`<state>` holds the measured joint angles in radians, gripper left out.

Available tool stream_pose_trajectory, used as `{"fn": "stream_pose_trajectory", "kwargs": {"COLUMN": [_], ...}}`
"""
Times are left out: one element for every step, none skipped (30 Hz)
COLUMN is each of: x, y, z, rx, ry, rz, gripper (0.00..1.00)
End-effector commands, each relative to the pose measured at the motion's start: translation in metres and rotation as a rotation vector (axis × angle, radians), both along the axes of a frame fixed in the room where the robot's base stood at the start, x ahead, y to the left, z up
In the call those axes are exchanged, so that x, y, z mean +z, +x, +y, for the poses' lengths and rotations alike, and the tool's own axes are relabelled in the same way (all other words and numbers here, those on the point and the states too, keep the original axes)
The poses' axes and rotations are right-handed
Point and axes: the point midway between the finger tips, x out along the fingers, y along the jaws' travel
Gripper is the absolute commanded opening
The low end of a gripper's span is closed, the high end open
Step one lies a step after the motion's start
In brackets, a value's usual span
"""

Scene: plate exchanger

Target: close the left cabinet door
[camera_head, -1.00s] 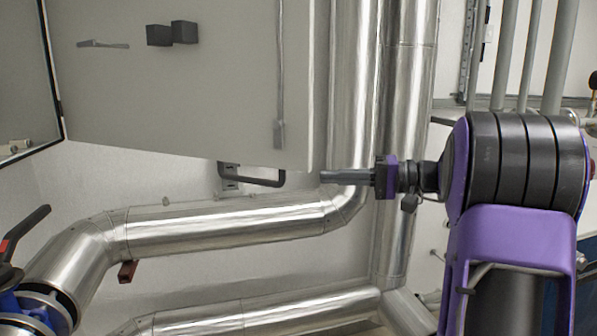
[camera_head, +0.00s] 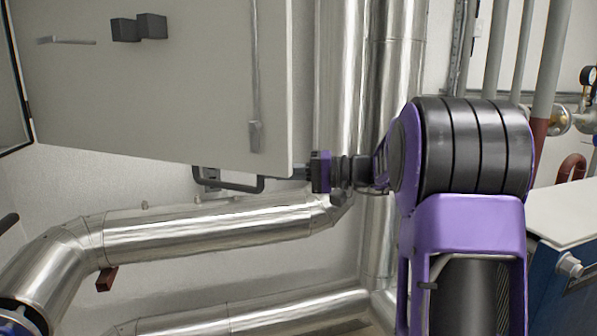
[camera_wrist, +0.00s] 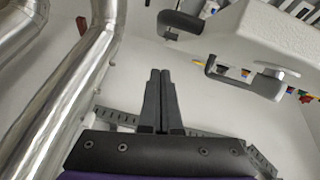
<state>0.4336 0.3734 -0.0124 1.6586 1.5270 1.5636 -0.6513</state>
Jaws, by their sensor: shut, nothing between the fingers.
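The open cabinet door (camera_head: 200,90) is a large grey panel in the upper left of the head view. It has a latch rod near its right edge and small black blocks on its face. My gripper (camera_head: 300,172) is at the door's lower right corner, pointing left. Its fingers are partly hidden by the door's edge, and I cannot tell whether they touch it. In the wrist view, my gripper (camera_wrist: 161,75) has its two dark fingers together and empty, with a pale panel and handles to the upper right.
A dark bracket handle (camera_head: 235,184) shows just below the door. Shiny pipes run upright (camera_head: 345,80) behind my gripper and across (camera_head: 210,230) below the door. A blue unit with a light top (camera_head: 570,225) stands at the right. Part of the cabinet frame (camera_head: 14,90) is at the far left.

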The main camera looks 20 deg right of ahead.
Motion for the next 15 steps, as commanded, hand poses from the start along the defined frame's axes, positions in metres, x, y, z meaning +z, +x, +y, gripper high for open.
{"fn": "stream_pose_trajectory", "kwargs": {"x": [-0.001,-0.002,-0.003,-0.003,-0.004,-0.005,-0.006,-0.006,-0.007,-0.007,-0.008,-0.008,-0.008,-0.008,-0.008], "y": [-0.003,-0.008,-0.012,-0.015,-0.018,-0.021,-0.023,-0.025,-0.027,-0.028,-0.028,-0.029,-0.030,-0.030,-0.030], "z": [0.008,0.010,0.013,0.015,0.017,0.019,0.021,0.022,0.024,0.025,0.025,0.026,0.026,0.026,0.026], "rx": [0.002,0.001,0.001,0.001,0.000,0.000,0.000,0.000,0.000,0.000,0.000,0.000,0.000,0.000,0.000], "ry": [0.000,0.000,0.000,0.000,0.000,-0.001,-0.001,-0.001,-0.001,-0.001,-0.001,-0.001,-0.001,-0.001,-0.001], "rz": [0.000,0.000,0.000,0.000,0.000,0.000,-0.001,-0.001,-0.001,-0.001,0.000,0.000,0.000,0.000,0.000], "gripper": [0.00,0.00,0.00,0.00,0.00,0.00,0.00,0.00,0.00,0.00,0.00,0.00,0.00,0.00,0.00]}}
